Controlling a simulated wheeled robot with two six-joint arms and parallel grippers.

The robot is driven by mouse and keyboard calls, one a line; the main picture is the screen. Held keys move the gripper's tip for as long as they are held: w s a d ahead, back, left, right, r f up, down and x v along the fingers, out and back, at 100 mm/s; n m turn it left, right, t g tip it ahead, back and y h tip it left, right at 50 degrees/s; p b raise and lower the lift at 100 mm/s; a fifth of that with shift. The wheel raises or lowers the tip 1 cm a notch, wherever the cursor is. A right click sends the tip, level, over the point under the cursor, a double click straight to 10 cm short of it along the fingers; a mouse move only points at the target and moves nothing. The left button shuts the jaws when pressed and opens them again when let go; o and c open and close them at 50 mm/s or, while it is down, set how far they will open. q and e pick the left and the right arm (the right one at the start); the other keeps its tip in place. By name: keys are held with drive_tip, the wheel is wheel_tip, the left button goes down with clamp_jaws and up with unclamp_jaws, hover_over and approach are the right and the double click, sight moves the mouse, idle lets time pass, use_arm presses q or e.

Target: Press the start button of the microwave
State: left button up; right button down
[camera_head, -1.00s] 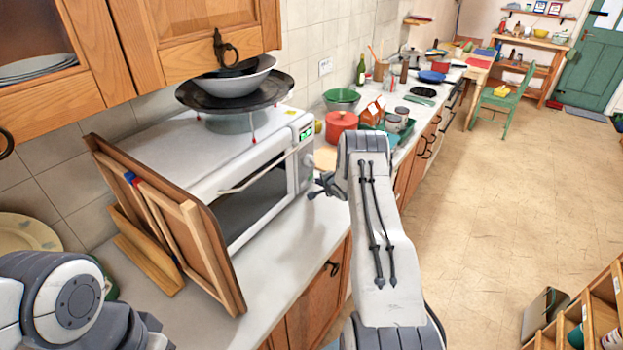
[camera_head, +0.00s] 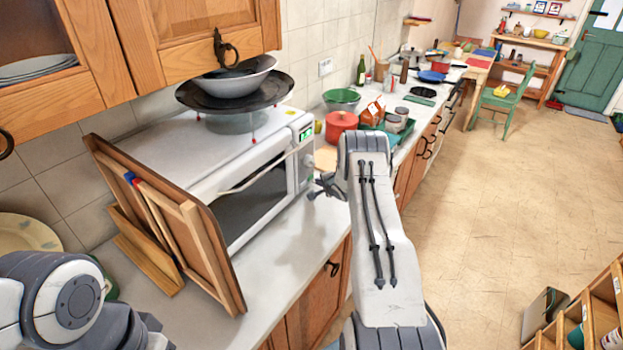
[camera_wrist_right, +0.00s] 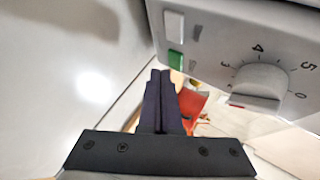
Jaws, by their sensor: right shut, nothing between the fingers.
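The white microwave (camera_head: 215,150) stands on the counter, its control panel (camera_head: 304,160) at its right end. In the right wrist view the panel carries a green button (camera_wrist_right: 175,60), a white button (camera_wrist_right: 174,27) and a round numbered knob (camera_wrist_right: 260,82). Which button is start is not labelled legibly. My right gripper (camera_head: 315,188) is just in front of the panel's lower part. In the wrist view its dark fingers (camera_wrist_right: 160,75) are together and empty, with the tips close by the green button. Whether they touch it I cannot tell. My left gripper is out of view.
A wooden folding frame (camera_head: 190,235) leans in front of the microwave's left part. A black pan (camera_head: 190,97) and bowl (camera_head: 240,85) sit on top. A red pot (camera_head: 340,124) stands beyond the panel. The counter (camera_head: 285,240) before the microwave is clear.

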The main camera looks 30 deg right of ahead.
drive_tip(key=shift+w, duration=0.1)
idle(0.6)
drive_tip(key=shift+w+a, duration=0.15)
drive_tip(key=shift+w, duration=0.15)
